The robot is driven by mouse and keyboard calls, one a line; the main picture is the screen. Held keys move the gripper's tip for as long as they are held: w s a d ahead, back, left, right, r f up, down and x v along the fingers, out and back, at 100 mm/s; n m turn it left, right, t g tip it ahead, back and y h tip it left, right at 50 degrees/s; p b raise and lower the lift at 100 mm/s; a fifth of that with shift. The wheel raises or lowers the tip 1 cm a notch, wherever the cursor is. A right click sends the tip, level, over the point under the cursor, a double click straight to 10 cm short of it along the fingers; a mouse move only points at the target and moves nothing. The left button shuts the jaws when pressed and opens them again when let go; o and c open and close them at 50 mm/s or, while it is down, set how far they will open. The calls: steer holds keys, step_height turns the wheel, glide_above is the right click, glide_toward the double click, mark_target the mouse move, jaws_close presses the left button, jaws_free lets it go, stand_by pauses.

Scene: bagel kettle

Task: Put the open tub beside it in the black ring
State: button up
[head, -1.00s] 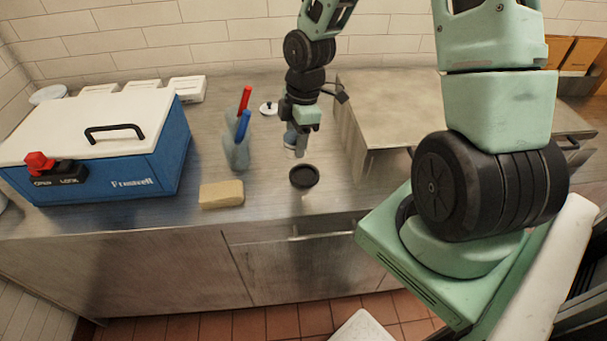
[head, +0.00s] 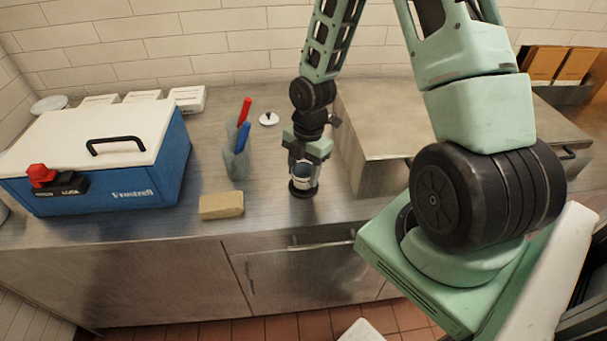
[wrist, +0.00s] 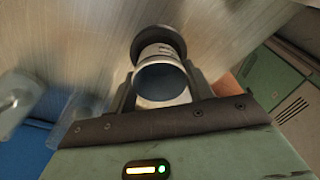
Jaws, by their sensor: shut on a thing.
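The open tub (head: 303,178) is pale outside with a dark blue-grey inside, and its open mouth faces my gripper in the wrist view (wrist: 163,82). My gripper (head: 304,168) points down with its fingers on both sides of the tub, shut on it; the fingers also show in the wrist view (wrist: 162,92). The black ring (head: 302,191) lies on the counter directly below the tub. In the wrist view the ring (wrist: 158,40) shows around the tub's far end. I cannot tell whether the tub's base is inside the ring or just above it.
A tan sponge-like block (head: 222,206) lies left of the ring. A grey holder (head: 235,163) with red and blue handled tools stands behind it. A blue cooler (head: 150,178) is at left, a metal box (head: 382,140) close at right. A small white lid (head: 268,119) lies behind.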

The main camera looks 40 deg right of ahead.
steer(key=shift+f, duration=0.85)
steer(key=shift+f, duration=0.1)
steer(key=o, duration=1)
step_height(320, 180, up, 11)
steer(key=d, duration=0.2)
steer(key=s+a+r+m+h, duration=0.1)
steer(key=s+a+r+m, duration=0.15)
steer(key=a, duration=0.45)
steer(key=s+a+r+m, duration=0.2)
steer(key=a+r, duration=0.2)
steer(key=a, duration=0.3)
steer(key=s+a+r+m, duration=0.5)
steer(key=s+a+m, duration=0.3)
steer(key=s, duration=0.5)
steer(key=a, duration=0.2)
steer(key=shift+s+a, duration=0.15)
steer(key=shift+a, duration=0.15)
